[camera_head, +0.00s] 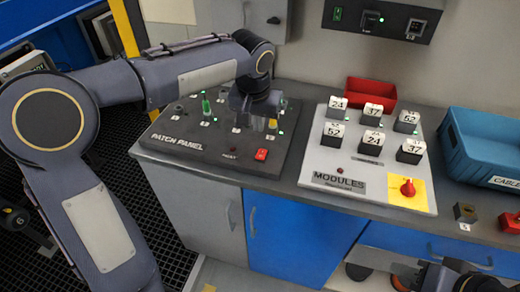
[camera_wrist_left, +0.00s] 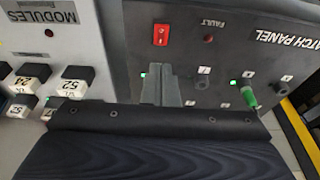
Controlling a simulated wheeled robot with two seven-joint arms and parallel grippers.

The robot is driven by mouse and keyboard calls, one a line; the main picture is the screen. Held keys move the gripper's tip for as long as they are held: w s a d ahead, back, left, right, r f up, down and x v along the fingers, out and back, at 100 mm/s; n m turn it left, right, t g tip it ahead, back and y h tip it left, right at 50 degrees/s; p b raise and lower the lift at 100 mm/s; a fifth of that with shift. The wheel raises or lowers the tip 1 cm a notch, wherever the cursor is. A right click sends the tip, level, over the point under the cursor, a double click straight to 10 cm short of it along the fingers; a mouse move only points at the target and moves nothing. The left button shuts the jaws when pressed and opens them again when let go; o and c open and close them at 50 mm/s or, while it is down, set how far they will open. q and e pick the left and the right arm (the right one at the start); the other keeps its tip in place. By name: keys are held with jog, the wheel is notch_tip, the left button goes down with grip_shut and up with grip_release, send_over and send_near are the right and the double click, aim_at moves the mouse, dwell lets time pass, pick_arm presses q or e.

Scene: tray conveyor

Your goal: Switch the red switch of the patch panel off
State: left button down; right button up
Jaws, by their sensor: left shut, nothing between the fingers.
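The patch panel (camera_head: 185,143) is a dark slab on the bench with lit green lights and a green plug (camera_head: 206,107). Its red switch (camera_head: 261,154) sits at the near right corner. In the left wrist view the red switch (camera_wrist_left: 160,35) is a small red rocker with white marks, left of the FAULT lamp (camera_wrist_left: 208,38). My left gripper (camera_head: 250,118) is over the panel, behind the switch in the head view. In the wrist view its fingers (camera_wrist_left: 160,72) are shut and empty, apart from the switch. My right gripper (camera_head: 445,278) is partly visible at the bottom right; its fingers are unclear.
Right of the panel is a white MODULES board (camera_head: 372,185) with several numbered blocks and a red knob (camera_head: 407,187). A red bin (camera_head: 371,92) stands behind it. A blue crate (camera_head: 480,150) is at the right. Small blocks (camera_head: 466,212) lie near the bench's front edge.

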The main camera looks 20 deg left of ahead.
pick_arm(q)
send_near(260, 157)
jog(key=x, duration=0.3)
jog(key=p+x, duration=0.1)
jog(key=x, duration=0.1)
jog(key=shift+w, duration=0.35)
jog(key=shift+s+f, duration=0.1)
jog(key=shift+f, duration=0.75)
